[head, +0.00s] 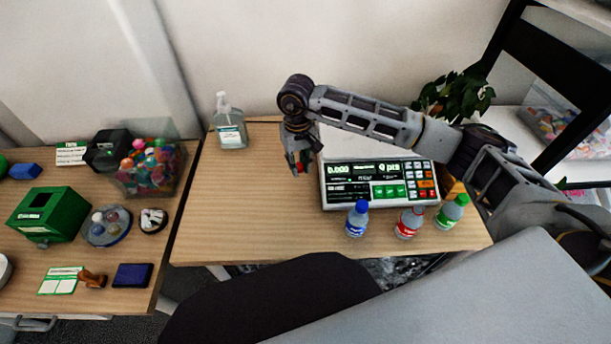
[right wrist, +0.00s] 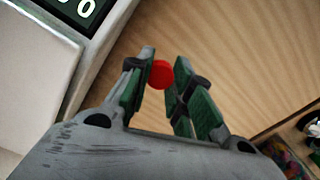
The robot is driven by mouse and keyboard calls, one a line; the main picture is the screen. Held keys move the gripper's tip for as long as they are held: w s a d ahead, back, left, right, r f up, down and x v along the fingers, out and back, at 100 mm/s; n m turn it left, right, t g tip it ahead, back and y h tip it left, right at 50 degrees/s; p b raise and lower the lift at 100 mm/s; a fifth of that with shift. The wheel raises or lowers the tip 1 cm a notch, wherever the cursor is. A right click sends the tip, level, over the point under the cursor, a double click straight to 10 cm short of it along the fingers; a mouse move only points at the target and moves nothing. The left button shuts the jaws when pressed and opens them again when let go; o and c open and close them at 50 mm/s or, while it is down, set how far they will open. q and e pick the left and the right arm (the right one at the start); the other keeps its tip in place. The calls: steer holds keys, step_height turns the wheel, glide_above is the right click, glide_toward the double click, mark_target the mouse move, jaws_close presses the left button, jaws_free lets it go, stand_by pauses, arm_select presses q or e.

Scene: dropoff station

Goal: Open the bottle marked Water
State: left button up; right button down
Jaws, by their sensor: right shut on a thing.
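Three small bottles stand upright in front of the scale: one with a blue cap and blue label (head: 356,219), one with a red label (head: 408,223), and one with a green cap and green label (head: 450,212). The lettering is too small to tell which is marked Water. The red-labelled bottle's top looks pale and shows no clear cap like its neighbours'. My right gripper (head: 300,164) is shut on a small round red cap (right wrist: 160,74), above the table left of the scale, away from the bottles. My left gripper is not in view.
A scale (head: 333,199) with a lit display stands behind the bottles. A pump bottle (head: 230,125) is at the table's back left. The table's left front is clear. A second table on the left holds a green box (head: 48,213) and a tub of colourful items (head: 152,170).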

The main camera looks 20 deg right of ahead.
mark_target(299, 184)
steer(key=shift+f, duration=1.5)
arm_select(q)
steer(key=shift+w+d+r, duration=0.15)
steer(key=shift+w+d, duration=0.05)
arm_select(e)
steer(key=shift+f, duration=0.1)
steer(key=shift+f, duration=1.8)
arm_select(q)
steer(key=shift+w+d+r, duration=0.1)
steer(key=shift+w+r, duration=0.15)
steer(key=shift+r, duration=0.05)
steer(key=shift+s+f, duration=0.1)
